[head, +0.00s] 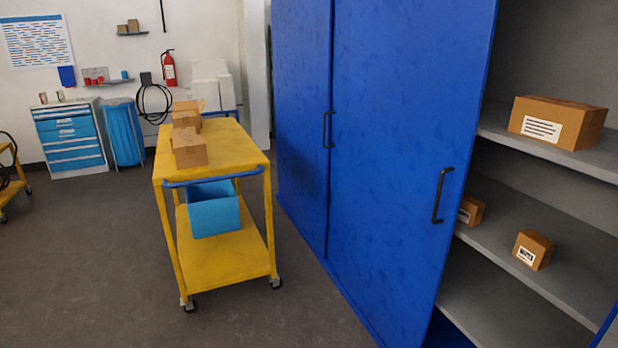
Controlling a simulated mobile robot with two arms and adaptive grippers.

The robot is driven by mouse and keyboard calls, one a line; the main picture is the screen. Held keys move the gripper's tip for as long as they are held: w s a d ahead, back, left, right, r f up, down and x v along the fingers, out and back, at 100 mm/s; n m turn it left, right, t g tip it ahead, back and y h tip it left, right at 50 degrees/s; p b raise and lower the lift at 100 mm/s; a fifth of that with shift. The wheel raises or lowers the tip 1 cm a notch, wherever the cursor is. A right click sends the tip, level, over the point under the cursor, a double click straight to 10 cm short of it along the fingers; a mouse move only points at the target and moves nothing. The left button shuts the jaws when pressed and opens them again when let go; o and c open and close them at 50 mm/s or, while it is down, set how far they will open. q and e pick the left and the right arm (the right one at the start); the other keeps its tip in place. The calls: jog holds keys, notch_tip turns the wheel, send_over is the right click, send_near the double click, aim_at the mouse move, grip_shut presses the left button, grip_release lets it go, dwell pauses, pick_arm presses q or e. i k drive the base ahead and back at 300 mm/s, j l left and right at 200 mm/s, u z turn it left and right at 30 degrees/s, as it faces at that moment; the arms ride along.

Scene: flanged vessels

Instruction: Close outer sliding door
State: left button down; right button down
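A tall blue cabinet fills the right half of the head view. Its outer sliding door (400,150) is a large blue panel with a black vertical handle (441,195) near its right edge. Right of that edge the cabinet is open and grey shelves (550,185) show. Another blue door panel (301,110) with a black handle (328,130) stands to the left. A blue edge (608,325) shows at the lower right corner. Neither of my grippers is in view.
Cardboard boxes sit on the shelves, a larger one (558,122) above and a smaller one (533,250) below. A yellow cart (225,265) with boxes and a blue bin (213,208) stands left of the cabinet. Grey floor (95,260) is clear at left and front.

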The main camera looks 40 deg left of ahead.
aim_at(418, 71)
jog(key=u, duration=0.8)
jog(key=i+j, duration=0.25)
jog(key=i+j+u, duration=0.1)
jog(key=i, duration=0.35)
jog(key=j, duration=0.1)
